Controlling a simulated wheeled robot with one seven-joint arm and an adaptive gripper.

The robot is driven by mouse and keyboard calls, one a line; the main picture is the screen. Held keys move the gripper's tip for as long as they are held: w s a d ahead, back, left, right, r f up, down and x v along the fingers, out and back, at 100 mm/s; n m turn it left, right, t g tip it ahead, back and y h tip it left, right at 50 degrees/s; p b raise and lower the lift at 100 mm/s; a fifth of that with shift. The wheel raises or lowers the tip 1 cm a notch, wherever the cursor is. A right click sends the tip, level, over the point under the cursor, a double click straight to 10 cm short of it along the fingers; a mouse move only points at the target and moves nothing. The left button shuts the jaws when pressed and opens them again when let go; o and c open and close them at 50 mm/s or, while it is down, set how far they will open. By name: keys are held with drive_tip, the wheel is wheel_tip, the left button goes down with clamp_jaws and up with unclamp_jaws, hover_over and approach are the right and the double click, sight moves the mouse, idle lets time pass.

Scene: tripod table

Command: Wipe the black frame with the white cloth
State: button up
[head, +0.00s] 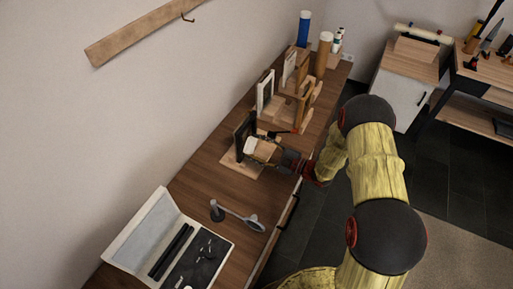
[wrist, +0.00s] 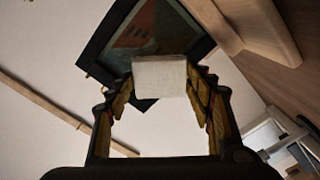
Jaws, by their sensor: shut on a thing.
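The black frame (head: 240,130) stands upright on a wooden base (head: 243,169) on the long wooden table. In the wrist view, the black frame (wrist: 96,48) looks tilted and shows a dark picture with orange patches. My gripper (head: 262,149) is shut on the white cloth (head: 249,145), a small pale block-like pad, in front of the frame. In the wrist view, the cloth (wrist: 160,75) sits between the fingertips of my gripper (wrist: 163,88) and covers the frame's lower part. I cannot tell whether the cloth touches the frame.
Wooden stands with a white-edged frame (head: 266,91) stand farther along the table, with a blue cylinder (head: 304,29) at the far end. A magnifier (head: 240,217) and an open case (head: 141,225) lie nearer. The wall runs close behind.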

sight(253, 131)
drive_tip(key=shift+w+a, duration=0.35)
drive_tip(key=shift+a, duration=0.2)
idle(0.4)
drive_tip(key=shift+w+d+b, duration=0.65)
drive_tip(key=shift+w+b, duration=0.05)
drive_tip(key=shift+w, duration=0.3)
drive_tip(key=shift+w+d+b, duration=0.65)
drive_tip(key=shift+w+b, duration=0.05)
drive_tip(key=shift+w, duration=0.3)
drive_tip(key=shift+w+d+b, duration=0.65)
drive_tip(key=shift+w+b, duration=0.05)
drive_tip(key=shift+w, duration=0.3)
drive_tip(key=shift+s, duration=0.1)
drive_tip(key=shift+s+a+p, duration=0.1)
drive_tip(key=shift+s+a, duration=0.55)
drive_tip(key=shift+s, duration=0.3)
drive_tip(key=shift+s+a+p, duration=0.15)
drive_tip(key=shift+s+a, duration=0.55)
drive_tip(key=shift+s, duration=0.25)
drive_tip(key=shift+s+a+p, duration=0.1)
drive_tip(key=shift+s+a, duration=0.55)
drive_tip(key=shift+s, duration=0.3)
drive_tip(key=shift+r, duration=0.1)
drive_tip(key=shift+d, duration=0.1)
